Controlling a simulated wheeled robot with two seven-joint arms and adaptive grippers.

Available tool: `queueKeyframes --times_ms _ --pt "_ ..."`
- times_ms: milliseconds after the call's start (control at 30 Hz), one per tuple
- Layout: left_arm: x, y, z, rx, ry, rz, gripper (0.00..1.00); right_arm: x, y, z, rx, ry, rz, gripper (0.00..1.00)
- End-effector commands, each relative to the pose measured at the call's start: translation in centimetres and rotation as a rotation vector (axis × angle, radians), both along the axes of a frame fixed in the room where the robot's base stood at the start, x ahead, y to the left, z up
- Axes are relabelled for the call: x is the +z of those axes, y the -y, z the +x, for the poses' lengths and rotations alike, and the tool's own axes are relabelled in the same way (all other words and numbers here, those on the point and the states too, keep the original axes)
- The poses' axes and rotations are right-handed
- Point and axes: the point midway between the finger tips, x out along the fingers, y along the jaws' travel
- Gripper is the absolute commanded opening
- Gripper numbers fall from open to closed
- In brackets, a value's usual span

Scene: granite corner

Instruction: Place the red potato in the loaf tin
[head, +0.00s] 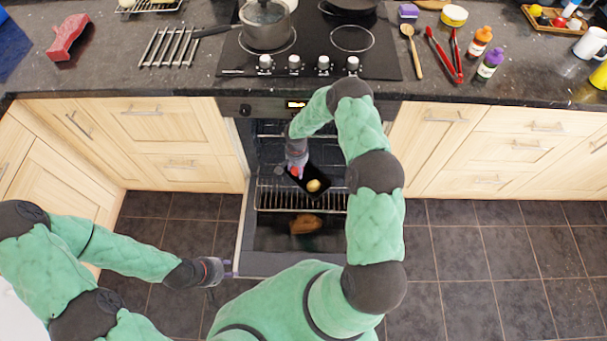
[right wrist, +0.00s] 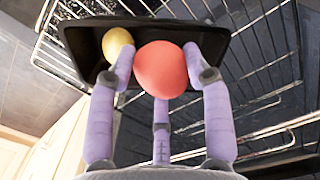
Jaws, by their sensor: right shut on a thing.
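The red potato (right wrist: 160,70) is held between the purple fingers of my right gripper (right wrist: 160,75); in the head view only a bit of the potato (head: 295,172) shows beside the gripper (head: 297,165). The black loaf tin (head: 318,183) rests on the oven rack, and in the right wrist view the tin (right wrist: 85,35) lies behind the red potato. I cannot tell whether the potato touches the tin. A yellow potato (head: 313,186) is in the tin. My left gripper (head: 224,269) is empty, fingers apart, low over the floor left of the oven.
The oven is open, with a wire rack (head: 270,196) pulled out. A brown item (head: 305,224) shows below the rack; I cannot tell what it is. The cooktop above holds a pot (head: 267,25).

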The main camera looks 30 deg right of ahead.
Motion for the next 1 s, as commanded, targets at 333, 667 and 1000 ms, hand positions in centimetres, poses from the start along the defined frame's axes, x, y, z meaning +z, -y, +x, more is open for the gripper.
queueKeyframes --times_ms 333,667,1000 --pt "-1.2 0.0 0.0 0.000 0.000 0.000 0.40 -2.6 2.2 0.2 -0.001 0.003 0.000 0.16" --pt "-3.3 0.0 0.0 0.000 0.000 0.000 0.40 -6.4 2.8 0.3 0.000 0.004 0.000 0.16" --pt "-3.3 0.0 0.0 0.000 0.000 0.000 0.40 -6.5 2.8 0.3 0.000 0.004 0.000 0.16"
